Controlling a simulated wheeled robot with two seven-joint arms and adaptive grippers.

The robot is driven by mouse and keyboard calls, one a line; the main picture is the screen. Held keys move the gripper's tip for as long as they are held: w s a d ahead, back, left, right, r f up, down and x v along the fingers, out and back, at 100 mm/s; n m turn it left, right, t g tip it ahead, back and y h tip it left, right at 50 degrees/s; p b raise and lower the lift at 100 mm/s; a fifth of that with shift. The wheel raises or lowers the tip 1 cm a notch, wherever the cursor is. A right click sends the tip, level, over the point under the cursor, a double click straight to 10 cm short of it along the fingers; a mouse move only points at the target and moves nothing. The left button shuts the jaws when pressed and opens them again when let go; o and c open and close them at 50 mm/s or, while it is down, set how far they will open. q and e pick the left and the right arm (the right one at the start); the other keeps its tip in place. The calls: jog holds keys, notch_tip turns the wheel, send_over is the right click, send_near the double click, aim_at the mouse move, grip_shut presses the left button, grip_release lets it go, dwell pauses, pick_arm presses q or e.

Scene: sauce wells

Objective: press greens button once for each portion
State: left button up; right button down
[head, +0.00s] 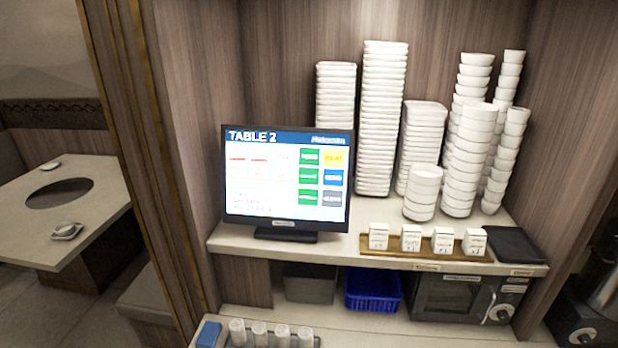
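A screen (262,200) headed "TABLE 2" stands on the counter at centre left. Its right side has a column of three green buttons, upper (309,157), middle (308,176) and lower (308,197). The labels are too small to read, so I cannot tell which is the greens button. Red marks and faint text lines show on the screen's left part. Neither of my grippers is in view.
Tall stacks of white dishes (382,120) and bowls (470,150) stand behind and right of the screen. Small white labelled boxes (411,238) sit on a wooden tray (399,249). A blue basket (372,290) is below the counter (340,247). A dining table (100,185) is at left.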

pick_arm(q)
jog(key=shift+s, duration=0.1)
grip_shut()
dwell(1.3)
